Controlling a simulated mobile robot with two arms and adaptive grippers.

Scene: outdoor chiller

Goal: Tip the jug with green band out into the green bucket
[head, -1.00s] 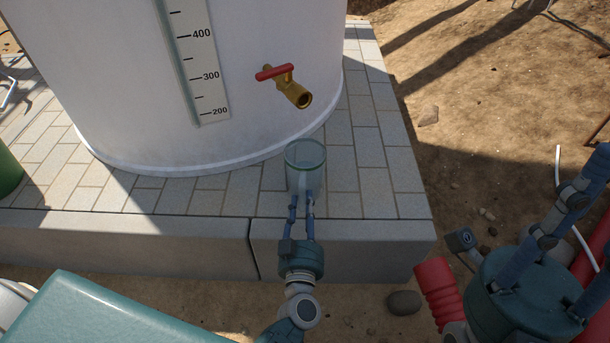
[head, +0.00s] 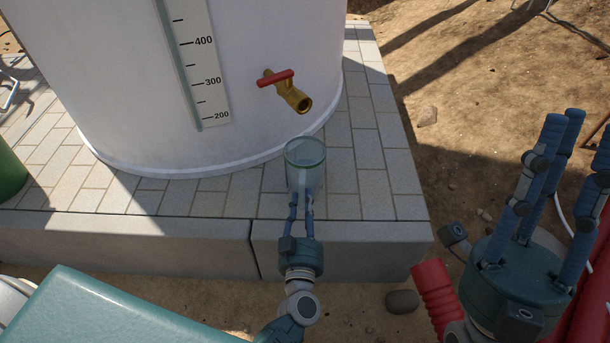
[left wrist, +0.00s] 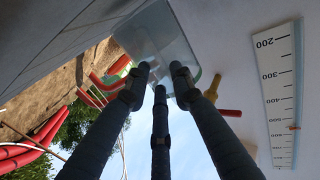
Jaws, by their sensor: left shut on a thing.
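The clear jug with a green band near its rim (head: 305,160) stands upright in the head view, below and a little right of the brass tap. My left gripper (head: 303,197) is shut on its near side. In the left wrist view the jug (left wrist: 158,35) shows as a clear body at the fingertips (left wrist: 160,80). A green bucket (head: 10,172) is cut off at the left edge of the head view; only its right side shows. My right gripper (head: 550,135) is at the right with its fingers pointing up, apart and empty.
A white tank (head: 120,80) with a level scale (head: 198,65) stands on a paved plinth (head: 375,175). Its brass tap (head: 290,92) with a red handle juts out just above the jug. Red pipe (head: 585,285) lies at the lower right.

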